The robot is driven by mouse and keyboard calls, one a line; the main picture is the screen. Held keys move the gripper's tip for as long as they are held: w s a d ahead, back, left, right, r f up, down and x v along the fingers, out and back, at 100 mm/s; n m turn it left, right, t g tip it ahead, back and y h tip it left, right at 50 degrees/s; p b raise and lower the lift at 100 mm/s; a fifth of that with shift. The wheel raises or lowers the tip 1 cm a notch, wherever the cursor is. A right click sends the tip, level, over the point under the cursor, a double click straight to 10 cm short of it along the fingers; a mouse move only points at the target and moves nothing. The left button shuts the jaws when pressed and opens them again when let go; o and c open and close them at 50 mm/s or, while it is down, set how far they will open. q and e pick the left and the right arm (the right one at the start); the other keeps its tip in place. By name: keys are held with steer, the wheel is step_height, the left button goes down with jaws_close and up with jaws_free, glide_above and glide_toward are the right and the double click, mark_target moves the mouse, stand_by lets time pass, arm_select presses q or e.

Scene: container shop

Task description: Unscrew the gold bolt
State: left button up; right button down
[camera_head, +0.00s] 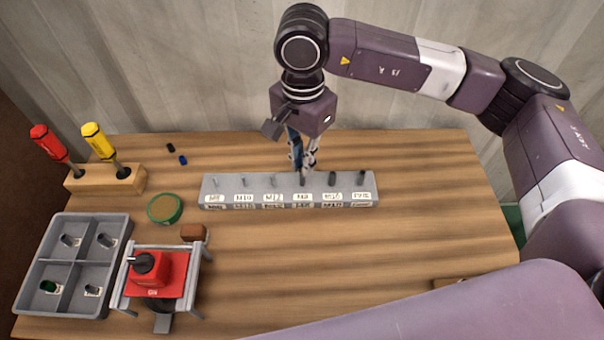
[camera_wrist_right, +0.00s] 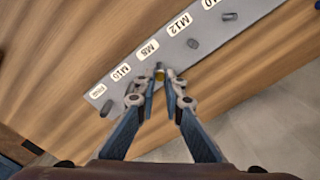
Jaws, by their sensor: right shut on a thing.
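A grey bolt rack (camera_head: 220,184) with a row of upright bolts and white size labels lies on the wooden table; it also shows in the right wrist view (camera_wrist_right: 215,50). My right gripper (camera_head: 302,168) reaches down from above to the bolt at the rack's fourth place. In the right wrist view my right gripper (camera_wrist_right: 163,79) has its fingertips closed around the gold bolt (camera_wrist_right: 160,75), beside the M8 label. Only a small gold part shows between the fingertips; in the head view its colour cannot be made out. My left gripper is not in view.
Dark bolts (camera_head: 332,178) stand close to the right gripper. At left are a wooden block (camera_head: 85,183) with red and yellow screwdrivers, a four-compartment grey tray (camera_head: 62,219), a green round tin (camera_head: 165,209) and a red device (camera_head: 155,272). The table's middle front is clear.

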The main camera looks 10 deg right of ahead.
steer(key=shift+r+p, duration=1.05)
steer(key=shift+r, duration=1.7)
steer(key=shift+f, duration=0.1)
